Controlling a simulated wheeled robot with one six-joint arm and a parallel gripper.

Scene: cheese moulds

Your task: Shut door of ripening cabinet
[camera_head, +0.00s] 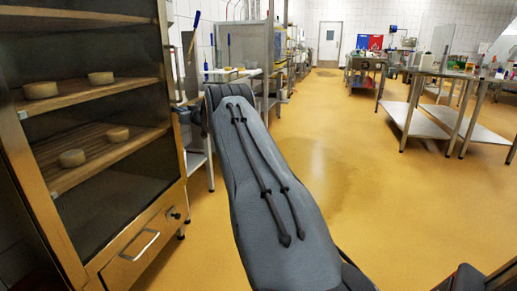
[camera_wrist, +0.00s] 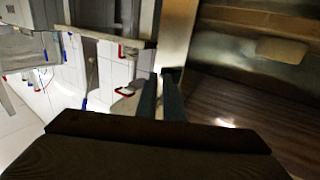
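The ripening cabinet (camera_head: 178,150) stands at the left of the head view, with a metal frame and wooden shelves. Its shelves show through the front; I cannot tell whether a glass door covers them. A metal-framed edge (camera_head: 505,272) at the bottom right corner may be part of a door, but it is mostly cut off. My gripper (camera_head: 190,118) is by the cabinet's right front post, partly hidden behind my arm. In the wrist view, my gripper's dark fingers (camera_wrist: 161,97) are close together near a bright metal post (camera_wrist: 176,40). Nothing held shows, and any gap is unclear.
Cheeses (camera_head: 101,78) sit on the cabinet shelves. A drawer with a bar handle (camera_head: 140,245) is at the cabinet's base. Steel tables (camera_head: 425,120) stand at the right. The yellow floor (camera_head: 360,190) between is clear.

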